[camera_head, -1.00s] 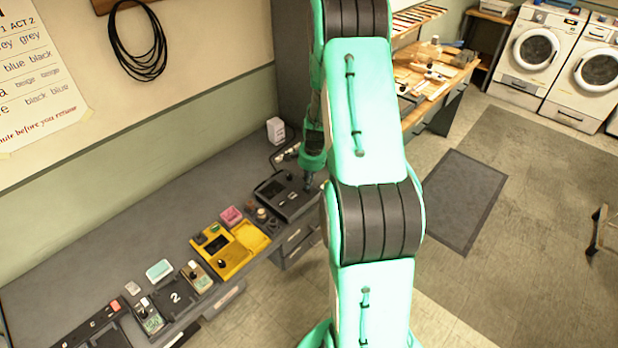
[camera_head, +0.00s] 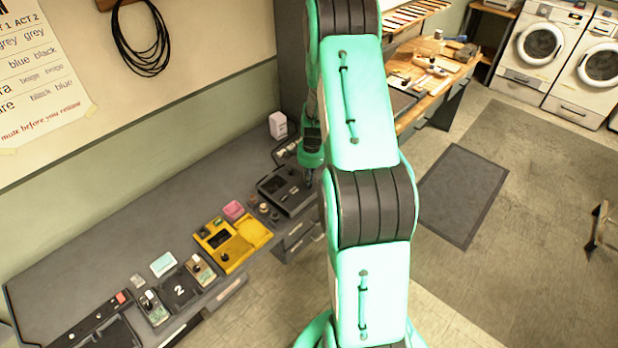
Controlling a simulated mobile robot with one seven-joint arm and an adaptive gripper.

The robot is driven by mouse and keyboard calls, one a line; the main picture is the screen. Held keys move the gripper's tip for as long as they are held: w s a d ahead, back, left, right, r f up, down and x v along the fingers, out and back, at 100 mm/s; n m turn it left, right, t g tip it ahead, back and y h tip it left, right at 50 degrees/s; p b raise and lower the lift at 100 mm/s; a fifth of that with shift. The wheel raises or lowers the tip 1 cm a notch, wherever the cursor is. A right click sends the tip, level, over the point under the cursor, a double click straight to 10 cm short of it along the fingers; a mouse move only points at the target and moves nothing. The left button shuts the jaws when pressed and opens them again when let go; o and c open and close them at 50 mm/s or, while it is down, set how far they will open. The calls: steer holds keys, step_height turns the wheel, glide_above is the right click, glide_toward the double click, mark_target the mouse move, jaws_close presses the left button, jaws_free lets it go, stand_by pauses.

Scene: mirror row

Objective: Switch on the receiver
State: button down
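Several small devices stand along the grey bench. I cannot tell for sure from their labels which is the receiver. A black box-shaped device (camera_head: 283,191) with a dark panel lies near the bench's far end. My gripper (camera_head: 309,179) points down at the right edge of this box; whether it touches is too small to tell. Its fingers are mostly hidden, so their opening does not show. Two small beige-green units with dark knobs, a nearer one (camera_head: 152,307) and a farther one (camera_head: 201,269), sit on either side of a dark slot marked 2 (camera_head: 180,290).
A white box (camera_head: 278,125) stands by the wall. The bench's wall side (camera_head: 130,230) is clear. My arm hides part of the room.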

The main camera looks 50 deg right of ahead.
steer(key=shift+w+a+f+g+p, duration=0.15)
steer(key=shift+g+p, duration=0.55)
steer(key=shift+p, duration=0.35)
steer(key=shift+w+f+g, duration=0.15)
steer(key=shift+g, duration=0.15)
steer(key=shift+f, duration=0.2)
steer(key=shift+s+a+f, duration=0.1)
steer(key=shift+s+f, duration=0.05)
steer(key=shift+s, duration=0.45)
steer(key=shift+s+a+f, duration=0.1)
steer(key=shift+s+f, duration=0.05)
steer(key=shift+s, duration=0.45)
steer(key=shift+d+r, duration=0.1)
steer(key=shift+r, duration=0.05)
steer(key=shift+w+r, duration=0.15)
steer(key=shift+r, duration=0.4)
step_height(320, 180, up, 14)
steer(key=w+p, duration=0.2)
steer(key=shift+d, duration=0.35)
